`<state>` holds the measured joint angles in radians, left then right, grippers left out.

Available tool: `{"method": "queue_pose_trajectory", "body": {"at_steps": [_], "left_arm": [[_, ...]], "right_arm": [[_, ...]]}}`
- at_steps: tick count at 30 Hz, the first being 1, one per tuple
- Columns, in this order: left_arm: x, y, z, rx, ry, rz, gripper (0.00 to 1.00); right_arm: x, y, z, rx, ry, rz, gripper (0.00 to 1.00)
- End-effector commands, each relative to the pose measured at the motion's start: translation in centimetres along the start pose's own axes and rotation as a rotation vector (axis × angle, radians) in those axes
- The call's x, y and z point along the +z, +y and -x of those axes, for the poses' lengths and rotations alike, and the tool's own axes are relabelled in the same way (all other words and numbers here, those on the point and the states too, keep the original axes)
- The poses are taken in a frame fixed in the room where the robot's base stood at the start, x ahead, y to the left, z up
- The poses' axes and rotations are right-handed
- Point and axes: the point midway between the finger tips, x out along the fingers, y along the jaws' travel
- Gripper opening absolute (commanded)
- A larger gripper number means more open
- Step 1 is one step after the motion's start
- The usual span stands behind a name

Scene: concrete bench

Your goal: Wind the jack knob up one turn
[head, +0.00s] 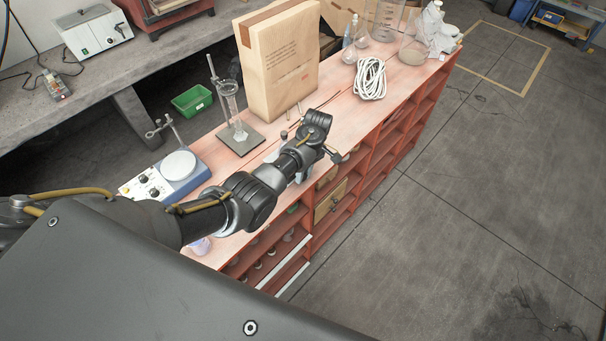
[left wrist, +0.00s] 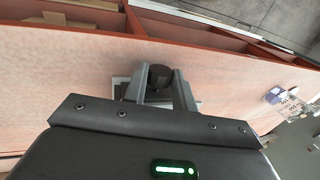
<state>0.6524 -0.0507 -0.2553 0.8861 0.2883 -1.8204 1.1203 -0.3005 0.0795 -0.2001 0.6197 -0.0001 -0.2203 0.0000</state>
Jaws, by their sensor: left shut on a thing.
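In the left wrist view my left gripper (left wrist: 162,84) has its two grey fingers closed on a round black knob (left wrist: 160,75), one finger on each side. Light and dark flat parts of the jack (left wrist: 121,92) show beside and behind the fingers; the rest of it is hidden. In the head view my left arm reaches over the bench (head: 225,178) near its shelf-side edge, and its links cover most of the gripper and jack. My right gripper does not show.
A blue-and-white stirrer (head: 172,174), a stand with a glass cylinder (head: 229,101), a large cardboard-coloured bag (head: 281,63) and coiled white cable (head: 370,78) share the bench. A small white bottle (left wrist: 275,96) is at right in the wrist view. Open floor (head: 470,190) lies right.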

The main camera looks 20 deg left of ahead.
Motion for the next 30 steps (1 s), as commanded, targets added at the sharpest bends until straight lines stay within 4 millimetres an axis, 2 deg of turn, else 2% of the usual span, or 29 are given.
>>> {"method": "queue_pose_trajectory", "body": {"at_steps": [5,17,18,22,30], "left_arm": [[0.04,0.29,-0.26,-0.092,0.001,-0.001,0.04],[0.07,0.17,-0.09,-0.118,0.0,0.0,0.04],[0.06,0.17,-0.09,-0.118,0.0,0.0,0.29],[0.04,0.16,-0.07,-0.117,0.0,0.0,0.46],[0.01,0.18,-0.05,-0.116,0.0,0.0,0.49]], "right_arm": [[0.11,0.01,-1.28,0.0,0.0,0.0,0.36],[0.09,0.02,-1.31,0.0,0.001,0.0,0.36],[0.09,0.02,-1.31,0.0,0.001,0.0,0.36],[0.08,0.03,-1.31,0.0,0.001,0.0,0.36],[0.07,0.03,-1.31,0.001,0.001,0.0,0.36]]}}
